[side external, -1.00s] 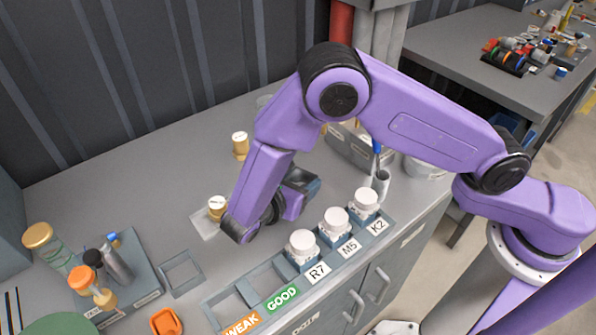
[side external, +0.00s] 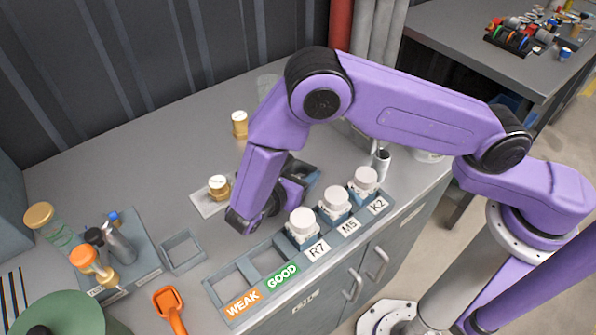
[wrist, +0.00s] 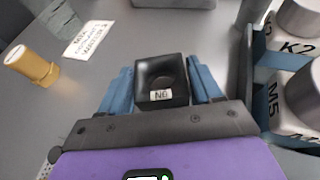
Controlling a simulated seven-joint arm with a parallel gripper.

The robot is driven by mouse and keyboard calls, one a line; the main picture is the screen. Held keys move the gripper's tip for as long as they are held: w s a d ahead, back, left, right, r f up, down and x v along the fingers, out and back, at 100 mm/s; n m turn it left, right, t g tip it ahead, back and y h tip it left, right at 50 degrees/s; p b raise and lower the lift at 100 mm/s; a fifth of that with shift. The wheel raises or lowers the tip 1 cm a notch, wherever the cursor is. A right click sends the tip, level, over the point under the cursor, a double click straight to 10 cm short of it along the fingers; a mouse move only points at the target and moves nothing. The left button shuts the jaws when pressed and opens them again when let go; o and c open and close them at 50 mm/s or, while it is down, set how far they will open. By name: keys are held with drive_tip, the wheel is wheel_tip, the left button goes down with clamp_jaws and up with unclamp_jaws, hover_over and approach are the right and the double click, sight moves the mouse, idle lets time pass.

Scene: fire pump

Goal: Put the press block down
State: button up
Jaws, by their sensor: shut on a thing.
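The press block (wrist: 160,70), a small black block with a round hollow and a white "N6" label, sits between the two blue fingers of my gripper (wrist: 162,82) in the wrist view. The gripper is shut on it. The bench surface shows beyond the block; I cannot tell whether the block touches it.
White-capped jars (side external: 301,222) stand in the rack's R7, M5 and K2 places; WEAK and GOOD look empty. A brass-coloured piece (side external: 219,188) sits on a card left of my wrist. An empty square frame (side external: 181,251) is left.

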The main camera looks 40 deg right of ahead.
drive_tip(key=shift+f, duration=0.6)
drive_tip(key=o, duration=1.4)
